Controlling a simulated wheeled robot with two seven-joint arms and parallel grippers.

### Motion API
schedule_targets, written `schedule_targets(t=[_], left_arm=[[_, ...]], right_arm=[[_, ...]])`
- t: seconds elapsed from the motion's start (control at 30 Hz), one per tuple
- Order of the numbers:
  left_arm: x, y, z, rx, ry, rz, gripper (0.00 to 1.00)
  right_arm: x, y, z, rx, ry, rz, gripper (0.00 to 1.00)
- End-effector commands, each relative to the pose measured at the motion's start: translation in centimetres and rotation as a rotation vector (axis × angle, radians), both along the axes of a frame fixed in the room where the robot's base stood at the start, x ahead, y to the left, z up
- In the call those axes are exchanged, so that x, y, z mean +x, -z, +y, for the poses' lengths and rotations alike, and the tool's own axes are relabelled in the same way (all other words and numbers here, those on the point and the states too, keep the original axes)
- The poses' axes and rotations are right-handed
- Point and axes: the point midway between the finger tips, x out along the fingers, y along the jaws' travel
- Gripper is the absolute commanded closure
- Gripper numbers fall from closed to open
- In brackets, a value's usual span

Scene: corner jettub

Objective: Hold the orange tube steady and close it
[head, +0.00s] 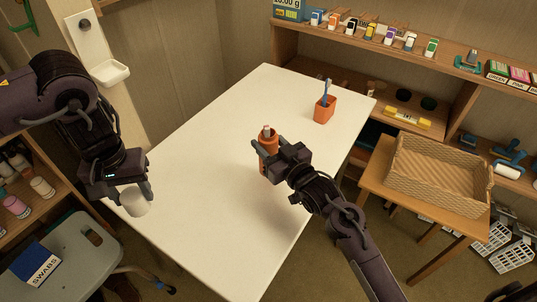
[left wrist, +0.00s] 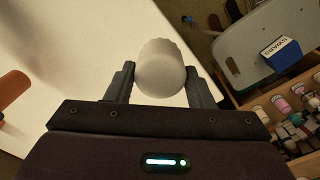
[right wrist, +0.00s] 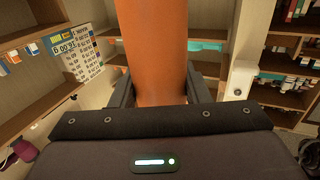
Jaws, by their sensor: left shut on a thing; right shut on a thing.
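The orange tube (head: 268,150) stands upright at the middle of the white table (head: 210,150). My right gripper (head: 272,158) is shut around its body, and the tube (right wrist: 157,50) fills the space between the fingers in the right wrist view. A pale object shows at the tube's top. My left gripper (head: 130,195) is shut on a white cap (head: 135,203), held by the table's left edge, well apart from the tube. In the left wrist view the cap (left wrist: 161,67) sits between both fingers, and part of the orange tube (left wrist: 12,88) shows at the left.
An orange cup (head: 324,109) with a blue brush stands at the table's far right. A wicker basket (head: 438,175) is on a wooden stand to the right. A grey chair (head: 65,255) with a blue swabs box (head: 36,265) is at the lower left. The table between my grippers is clear.

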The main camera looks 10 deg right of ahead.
Motion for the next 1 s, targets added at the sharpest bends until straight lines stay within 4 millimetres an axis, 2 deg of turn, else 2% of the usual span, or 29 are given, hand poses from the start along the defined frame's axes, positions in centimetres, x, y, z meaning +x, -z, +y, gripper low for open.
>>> schedule_targets(t=[0.17,0.4,0.5,0.9,0.93,1.0], left_arm=[[0.0,0.0,0.0,0.0,0.0,0.0,0.76],[0.0,0.2,0.0,0.0,0.0,0.0,0.76],[0.0,0.3,0.0,0.0,0.0,0.0,0.76],[0.0,0.4,0.0,0.0,0.0,0.0,0.76],[0.0,0.4,0.0,0.0,0.0,0.0,0.76],[0.0,0.4,0.0,0.0,0.0,0.0,0.76]], right_arm=[[0.0,0.0,0.0,0.0,0.0,0.0,0.98],[0.0,3.3,0.0,0.0,0.001,0.003,0.98],[0.0,4.1,0.0,0.0,0.001,0.001,0.98],[0.0,4.5,0.0,-0.001,0.0,0.0,0.98],[0.0,4.6,0.0,-0.001,0.0,0.0,0.57],[0.0,4.5,0.0,-0.001,0.0,0.0,0.47]])
